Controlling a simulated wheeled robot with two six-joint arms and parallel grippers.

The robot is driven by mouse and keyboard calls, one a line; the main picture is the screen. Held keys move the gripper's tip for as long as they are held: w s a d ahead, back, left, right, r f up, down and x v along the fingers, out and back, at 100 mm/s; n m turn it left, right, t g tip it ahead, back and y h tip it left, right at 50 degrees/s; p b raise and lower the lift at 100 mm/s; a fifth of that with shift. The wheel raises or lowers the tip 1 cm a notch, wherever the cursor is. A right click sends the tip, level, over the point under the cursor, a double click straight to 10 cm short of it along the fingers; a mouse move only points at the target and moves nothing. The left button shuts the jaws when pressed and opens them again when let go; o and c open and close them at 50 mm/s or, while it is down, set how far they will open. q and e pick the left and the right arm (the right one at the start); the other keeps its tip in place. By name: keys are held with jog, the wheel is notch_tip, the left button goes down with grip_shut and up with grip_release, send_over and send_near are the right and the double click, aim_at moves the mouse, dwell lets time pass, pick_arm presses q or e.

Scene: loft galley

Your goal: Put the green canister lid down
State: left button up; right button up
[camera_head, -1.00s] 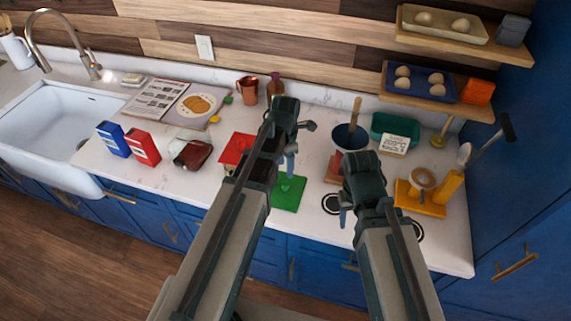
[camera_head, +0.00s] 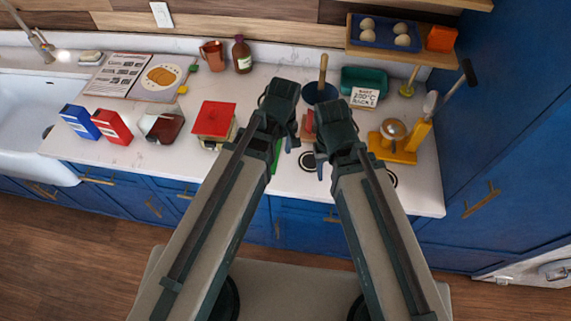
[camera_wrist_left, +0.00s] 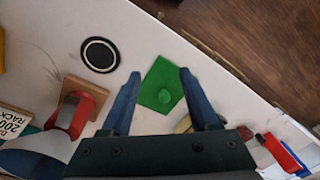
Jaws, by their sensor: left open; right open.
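My left gripper (camera_wrist_left: 160,75) is open and empty. Its two fingers reach to either side of the lid in the wrist view; I cannot tell how far above it they are. My right gripper (camera_head: 306,160) is open and empty, close to the right of the left one in the head view.
A canister with a red lid (camera_head: 214,118) stands left of my left gripper. A dark bowl (camera_head: 319,92), a red object on a wooden block (camera_wrist_left: 75,88) and a yellow stand (camera_head: 390,150) are nearby. A black-ringed disc (camera_wrist_left: 100,54) lies beside the lid.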

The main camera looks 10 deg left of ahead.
pick_arm(q)
jog(key=s+d+m, duration=0.1)
jog(key=m, duration=0.2)
jog(key=s+m, duration=0.2)
jog(key=m, duration=0.2)
jog(key=s+d+m, duration=0.1)
jog(key=s+m, duration=0.1)
jog(key=m, duration=0.2)
jog(key=shift+s+d, duration=0.15)
jog(key=shift+d, duration=0.2)
